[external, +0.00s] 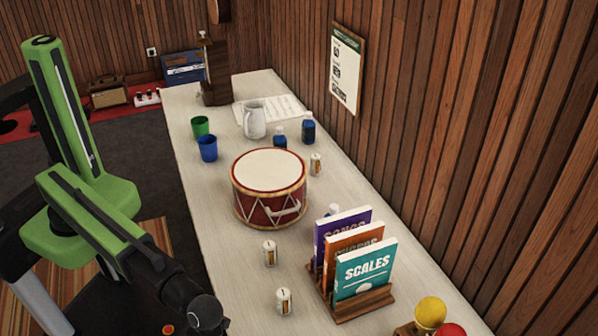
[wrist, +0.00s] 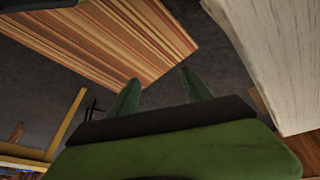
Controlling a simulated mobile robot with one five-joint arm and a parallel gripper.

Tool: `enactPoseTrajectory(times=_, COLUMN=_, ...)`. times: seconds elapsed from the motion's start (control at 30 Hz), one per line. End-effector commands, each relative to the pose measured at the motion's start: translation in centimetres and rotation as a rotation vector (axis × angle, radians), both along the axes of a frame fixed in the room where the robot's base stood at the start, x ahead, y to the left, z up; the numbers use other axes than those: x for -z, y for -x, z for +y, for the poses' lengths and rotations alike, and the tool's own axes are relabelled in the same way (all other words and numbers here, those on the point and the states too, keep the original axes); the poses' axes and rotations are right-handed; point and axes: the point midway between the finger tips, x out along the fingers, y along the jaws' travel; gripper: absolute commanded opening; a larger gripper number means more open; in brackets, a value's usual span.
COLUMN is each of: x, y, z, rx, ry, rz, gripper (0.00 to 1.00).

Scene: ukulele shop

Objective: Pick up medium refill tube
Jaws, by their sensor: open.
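Several small white cylinders with orange-marked labels stand on the counter in the external view. One (external: 269,253) is in front of the drum, one (external: 284,301) is nearer the camera, and one (external: 315,164) is behind the drum at right. They look like refill tubes, but I cannot tell which is the medium one. My gripper (wrist: 160,92) shows in the wrist view with its two green fingers apart and nothing between them. It is over the floor beside the counter. No tube shows in the wrist view.
The long pale counter (external: 222,285) holds a red drum (external: 269,187), a book rack (external: 363,306) with several books, a white pitcher (external: 254,120), green (external: 200,126) and blue (external: 207,148) cups and dark blue bottles. A wooden wall stands along its right side. A striped rug (wrist: 110,35) lies below.

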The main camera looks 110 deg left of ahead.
Motion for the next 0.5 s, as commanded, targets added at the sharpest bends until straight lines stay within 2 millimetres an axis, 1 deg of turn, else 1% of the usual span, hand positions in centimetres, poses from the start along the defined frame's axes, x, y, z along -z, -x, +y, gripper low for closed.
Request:
enactPoseTrajectory(times=0.03, x=-4.9, y=-1.2, z=1.2, rx=-0.005, ry=-0.003, rz=-0.002, gripper=0.58)
enactPoseTrajectory(times=0.07, x=-6.1, y=-1.7, z=2.0, rx=-0.007, ry=-0.008, rz=-0.003, gripper=0.58)
enactPoseTrajectory(times=0.1, x=-7.6, y=-2.4, z=3.2, rx=-0.016, ry=-0.020, rz=-0.004, gripper=0.58)
enactPoseTrajectory(times=0.17, x=-9.9, y=-3.4, z=5.0, rx=-0.030, ry=-0.038, rz=-0.004, gripper=0.58)
enactPoseTrajectory(times=0.2, x=-11.4, y=-4.1, z=6.3, rx=-0.040, ry=-0.054, rz=-0.004, gripper=0.58)
enactPoseTrajectory(times=0.27, x=-13.8, y=-5.1, z=8.7, rx=-0.063, ry=-0.083, rz=-0.002, gripper=0.58)
enactPoseTrajectory(times=0.3, x=-15.5, y=-5.8, z=10.5, rx=-0.083, ry=-0.107, rz=0.000, gripper=0.58)
enactPoseTrajectory(times=0.37, x=-18.0, y=-6.9, z=13.6, rx=-0.122, ry=-0.152, rz=0.007, gripper=0.58)
enactPoseTrajectory(times=0.4, x=-19.4, y=-7.4, z=15.8, rx=-0.150, ry=-0.185, rz=0.013, gripper=0.58)
enactPoseTrajectory(times=0.47, x=-21.3, y=-8.1, z=18.9, rx=-0.193, ry=-0.235, rz=0.021, gripper=0.58)
enactPoseTrajectory(times=0.5, x=-22.3, y=-8.5, z=20.8, rx=-0.219, ry=-0.264, rz=0.026, gripper=0.58)
